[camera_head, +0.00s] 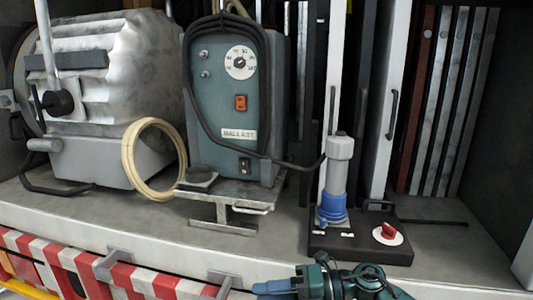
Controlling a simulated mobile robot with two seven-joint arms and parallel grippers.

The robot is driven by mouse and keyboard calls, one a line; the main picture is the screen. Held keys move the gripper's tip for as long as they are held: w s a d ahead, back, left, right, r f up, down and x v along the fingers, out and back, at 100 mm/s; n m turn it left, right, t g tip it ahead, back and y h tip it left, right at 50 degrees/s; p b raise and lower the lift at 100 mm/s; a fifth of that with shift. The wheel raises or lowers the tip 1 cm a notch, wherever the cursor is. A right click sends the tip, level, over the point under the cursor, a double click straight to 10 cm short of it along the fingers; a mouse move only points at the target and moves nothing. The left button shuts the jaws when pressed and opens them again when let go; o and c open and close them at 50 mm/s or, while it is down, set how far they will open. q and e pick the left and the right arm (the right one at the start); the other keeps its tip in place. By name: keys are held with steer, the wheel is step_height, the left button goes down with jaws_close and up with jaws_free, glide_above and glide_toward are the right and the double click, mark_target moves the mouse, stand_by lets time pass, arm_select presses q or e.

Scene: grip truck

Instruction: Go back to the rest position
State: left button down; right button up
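Part of one of my arms shows at the bottom edge, right of the middle; it looks like my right gripper (275,288), dark green and black with a blue-grey tip pointing left. It is in front of the shelf and is cut off by the picture's edge, so I cannot tell whether it is open or shut. My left gripper is not in view. A teal ballast box (221,105) with a dial and an orange switch stands on the shelf. A grey and blue plug (335,180) stands upright on a black base with a red knob (388,231).
A large silver lamp housing (105,75) stands at the left, with a cream cable coil (133,165) beside it. A metal bracket (222,204) sits before the ballast box. A red-white striped barrier (105,275) runs below the shelf edge (200,255). Upright panels (440,100) stand at the right.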

arm_select(q)
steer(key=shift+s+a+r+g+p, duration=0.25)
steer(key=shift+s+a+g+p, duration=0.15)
steer(key=shift+p, duration=0.85)
arm_select(e)
steer(key=s+d+f+m+t+h, duration=0.5)
steer(key=s+d+f+m+h, duration=0.1)
steer(key=m, duration=1.1)
steer(key=s+d+f+m+t+h, duration=0.5)
steer(key=s+f+m, duration=0.6)
steer(key=m, duration=0.7)
steer(key=s+d+h, duration=0.1)
steer(key=d+h, duration=0.1)
steer(key=shift+s+d+f, duration=0.2)
steer(key=shift+d+f, duration=0.05)
steer(key=shift+d, duration=0.15)
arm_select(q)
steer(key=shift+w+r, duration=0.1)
